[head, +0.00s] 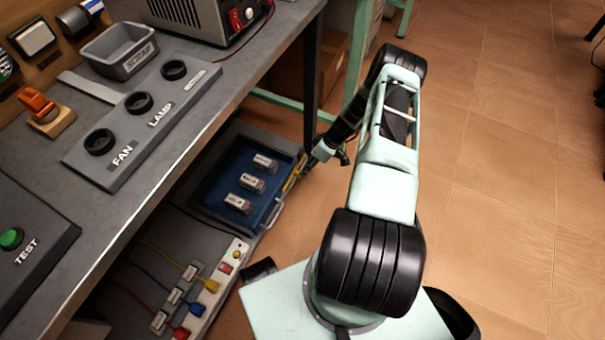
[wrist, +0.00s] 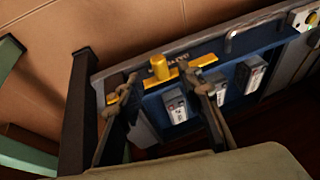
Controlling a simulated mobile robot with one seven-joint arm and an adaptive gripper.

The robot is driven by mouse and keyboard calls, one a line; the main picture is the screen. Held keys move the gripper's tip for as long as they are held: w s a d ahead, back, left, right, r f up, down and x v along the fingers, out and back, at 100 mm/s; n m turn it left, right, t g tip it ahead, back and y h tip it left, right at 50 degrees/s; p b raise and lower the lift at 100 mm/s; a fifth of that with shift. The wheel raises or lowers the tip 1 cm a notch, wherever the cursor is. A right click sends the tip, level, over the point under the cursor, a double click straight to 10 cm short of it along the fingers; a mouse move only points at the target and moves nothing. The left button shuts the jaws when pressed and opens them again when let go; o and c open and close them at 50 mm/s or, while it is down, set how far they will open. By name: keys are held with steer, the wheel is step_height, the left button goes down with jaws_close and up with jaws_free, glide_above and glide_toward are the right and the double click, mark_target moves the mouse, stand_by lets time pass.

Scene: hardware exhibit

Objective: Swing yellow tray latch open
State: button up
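The yellow latch (head: 291,181) is on the near right edge of a blue tray (head: 217,199) under the workbench. In the wrist view the latch (wrist: 207,61) is a flat yellow bar with an upright round knob (wrist: 158,67), lying along the tray's rim. My gripper (head: 308,163) is at the latch's end of the tray. In the wrist view my gripper (wrist: 157,79) is open, one finger on each side of the knob, with visible gaps. I cannot tell whether either finger touches the bar.
Several small labelled boxes (head: 252,183) sit in the tray. A power strip (head: 232,262) with coloured plugs lies beside it. A dark table leg (head: 312,85) and green frame stand close to my arm. The workbench (head: 215,95) overhangs the tray; the floor (head: 500,180) right is clear.

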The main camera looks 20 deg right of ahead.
steer(key=b+x, duration=0.1)
steer(key=x, duration=0.3)
steer(key=shift+f, duration=0.2)
steer(key=shift+w, duration=0.1)
steer(key=shift+c, duration=0.3)
jaws_close()
